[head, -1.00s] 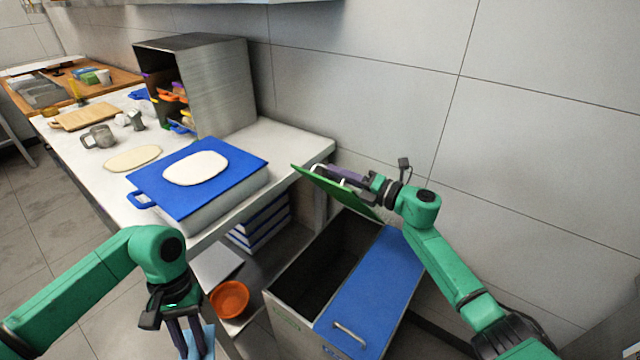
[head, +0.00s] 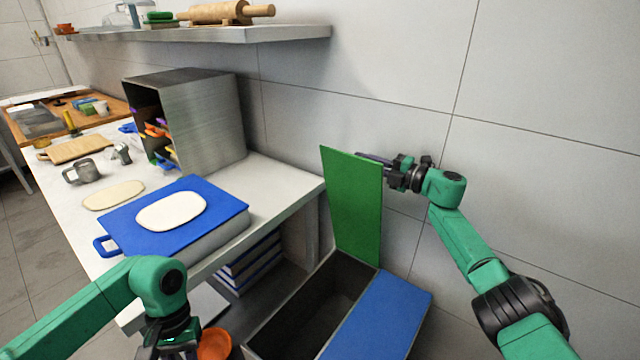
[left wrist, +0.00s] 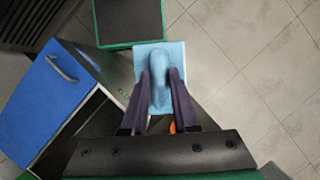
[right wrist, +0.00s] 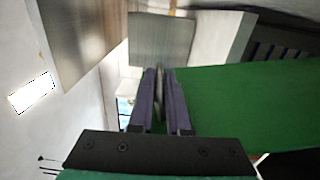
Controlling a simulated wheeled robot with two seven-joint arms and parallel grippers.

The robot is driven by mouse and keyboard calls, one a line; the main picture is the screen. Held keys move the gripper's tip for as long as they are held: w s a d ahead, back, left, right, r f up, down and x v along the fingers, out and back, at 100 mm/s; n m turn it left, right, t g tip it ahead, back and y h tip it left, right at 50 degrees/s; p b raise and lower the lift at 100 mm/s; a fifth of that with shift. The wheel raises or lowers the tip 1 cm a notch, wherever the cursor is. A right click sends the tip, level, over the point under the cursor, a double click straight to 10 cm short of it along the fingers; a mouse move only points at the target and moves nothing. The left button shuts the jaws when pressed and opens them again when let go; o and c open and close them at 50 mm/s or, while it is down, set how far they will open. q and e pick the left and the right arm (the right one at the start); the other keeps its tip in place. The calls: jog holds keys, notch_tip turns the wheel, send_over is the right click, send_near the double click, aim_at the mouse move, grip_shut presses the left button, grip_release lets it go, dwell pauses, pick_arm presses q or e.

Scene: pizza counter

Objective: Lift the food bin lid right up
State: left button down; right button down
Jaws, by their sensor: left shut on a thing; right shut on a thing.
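The green food bin lid (head: 352,205) stands almost upright at the back of the bin (head: 318,305) in the head view, with the bin's dark inside exposed below it. My right gripper (head: 368,158) is shut on the lid near its upper right edge. My left gripper (left wrist: 161,85) is shut on a light blue thing (left wrist: 160,60) with a rounded grip, held above the floor. Its fingertips are out of the head view.
A blue lid (head: 380,312) covers the bin's right half. The counter (head: 285,185) on the left holds a blue board (head: 225,207) with dough and a steel rack (head: 205,120). An orange bowl (head: 215,343) sits low beside my left gripper. The wall is close behind the lid.

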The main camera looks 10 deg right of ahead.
jog(key=c, duration=0.9)
grip_release()
jog(key=shift+s, duration=0.1)
pick_arm(q)
jog(key=shift+f, duration=0.1)
pick_arm(e)
jog(key=shift+s+d+f, duration=0.1)
jog(key=shift+s+d, duration=0.1)
jog(key=shift+d, duration=0.05)
pick_arm(q)
notch_tip(320, 180, down, 3)
jog(key=b, duration=0.3)
pick_arm(e)
jog(key=v, duration=1.1)
jog(key=shift+s, duration=0.2)
jog(key=o, duration=0.9)
